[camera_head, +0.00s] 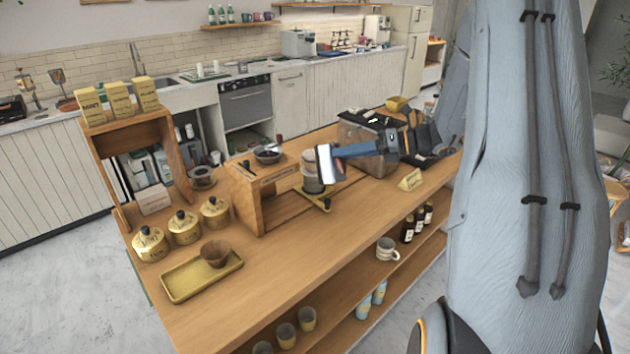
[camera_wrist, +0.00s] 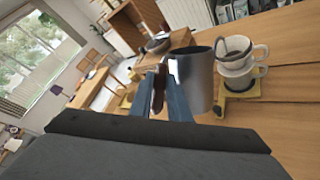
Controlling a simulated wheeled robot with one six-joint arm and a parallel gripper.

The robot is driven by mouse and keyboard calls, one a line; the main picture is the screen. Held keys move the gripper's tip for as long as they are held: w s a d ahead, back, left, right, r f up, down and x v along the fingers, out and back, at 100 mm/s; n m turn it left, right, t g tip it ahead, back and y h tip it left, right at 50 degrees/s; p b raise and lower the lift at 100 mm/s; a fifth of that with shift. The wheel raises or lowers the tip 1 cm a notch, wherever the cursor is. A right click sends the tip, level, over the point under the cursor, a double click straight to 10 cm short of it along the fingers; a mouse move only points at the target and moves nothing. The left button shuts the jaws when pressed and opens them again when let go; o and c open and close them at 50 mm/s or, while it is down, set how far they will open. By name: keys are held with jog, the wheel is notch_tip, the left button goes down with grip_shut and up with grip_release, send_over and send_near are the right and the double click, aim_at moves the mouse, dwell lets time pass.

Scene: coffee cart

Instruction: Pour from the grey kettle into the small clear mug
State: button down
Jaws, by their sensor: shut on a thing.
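My gripper (camera_wrist: 170,72) is shut on the brown handle of the grey kettle (camera_wrist: 203,82). The kettle is a shiny metal vessel held above the cart top, tilt hard to judge. In the head view the kettle (camera_head: 324,164) shows at the end of my blue fingers (camera_head: 345,152), in front of part of a pale cup stack (camera_head: 308,160). I cannot clearly identify the small clear mug.
A wooden stand (camera_head: 262,195) is close left of the cup stack. Yellow canisters (camera_head: 184,227) and a yellow tray (camera_head: 200,275) with a brown bowl (camera_head: 215,254) are at the left. A clear-sided box (camera_head: 368,140) stands behind.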

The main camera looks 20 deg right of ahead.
jog(key=shift+r+p, duration=0.25)
jog(key=shift+p, duration=0.05)
jog(key=shift+w+r+p, duration=0.25)
jog(key=shift+r+p, duration=0.25)
jog(key=shift+p, duration=0.25)
jog(key=shift+f, duration=0.1)
dwell(1.8)
jog(key=shift+s+f+b, duration=0.2)
jog(key=shift+f+b, duration=0.3)
jog(key=shift+b, duration=0.05)
jog(key=shift+s+f+b, duration=0.2)
jog(key=shift+f+b, duration=0.3)
jog(key=shift+b, duration=0.05)
jog(key=shift+r+p, duration=0.2)
jog(key=shift+p, duration=0.1)
jog(key=shift+w+r+p, duration=0.15)
jog(key=shift+r+p, duration=0.1)
jog(key=shift+p, duration=0.2)
jog(key=shift+r, duration=0.1)
dwell(0.4)
jog(key=shift+w+r+p, duration=0.15)
jog(key=shift+r+p, duration=0.15)
jog(key=shift+p, duration=0.05)
